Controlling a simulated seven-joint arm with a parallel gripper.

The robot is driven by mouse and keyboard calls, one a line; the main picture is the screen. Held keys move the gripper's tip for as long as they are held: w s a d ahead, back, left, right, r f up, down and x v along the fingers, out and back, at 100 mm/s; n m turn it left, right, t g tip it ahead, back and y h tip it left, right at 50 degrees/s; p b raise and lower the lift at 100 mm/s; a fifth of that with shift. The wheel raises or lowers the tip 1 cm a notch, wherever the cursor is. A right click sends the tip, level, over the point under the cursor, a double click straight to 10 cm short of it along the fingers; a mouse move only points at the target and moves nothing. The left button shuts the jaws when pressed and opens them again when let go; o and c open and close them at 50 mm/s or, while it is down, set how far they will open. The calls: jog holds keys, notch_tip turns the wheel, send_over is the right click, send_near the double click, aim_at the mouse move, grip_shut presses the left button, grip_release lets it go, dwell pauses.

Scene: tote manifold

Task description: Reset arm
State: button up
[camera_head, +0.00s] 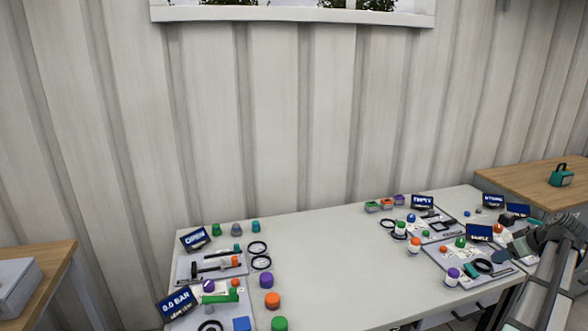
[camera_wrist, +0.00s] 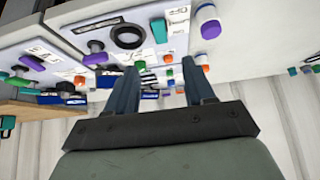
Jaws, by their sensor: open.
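My gripper shows in the wrist view (camera_wrist: 160,88) with its two dark fingers apart and nothing between them. In the head view my arm comes in at the lower right, and my gripper (camera_head: 515,250) hovers over the right end of the white table (camera_head: 350,265), near the boards there. From this view I cannot tell the exact gap between the fingers and the boards. The wrist view is tilted and shows a board with a black ring (camera_wrist: 128,34) and a green knob (camera_wrist: 159,30) beyond the fingers.
Boards with knobs, bottles and small blue displays (camera_head: 479,233) crowd the table's right end. Another group with a display (camera_head: 195,239), black rings (camera_head: 261,262) and coloured caps (camera_head: 272,300) stands at the left. The table's middle is clear. Wooden tables stand left (camera_head: 40,255) and right (camera_head: 525,180).

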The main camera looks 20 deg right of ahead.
jog(key=s+a+f+m+g+h, duration=0.25)
jog(key=s+f+m, duration=0.35)
jog(key=f+m, duration=0.5)
jog(key=w+a+f+n+g+y, duration=0.2)
jog(key=a+f+g+y, duration=0.15)
jog(key=a+f, duration=2.15)
jog(key=s+a+f+n+g, duration=0.2)
jog(key=s+a+f, duration=0.3)
jog(key=a, duration=0.7)
jog(key=s+a+f+n+g, duration=0.3)
jog(key=s+a+f, duration=0.3)
jog(key=a, duration=0.6)
jog(key=s+a+f+n+g+h, duration=0.1)
jog(key=s+a+f+n, duration=0.3)
jog(key=a, duration=0.8)
jog(key=shift+s+f+g, duration=0.9)
jog(key=shift+s+f, duration=0.35)
jog(key=shift+s, duration=0.5)
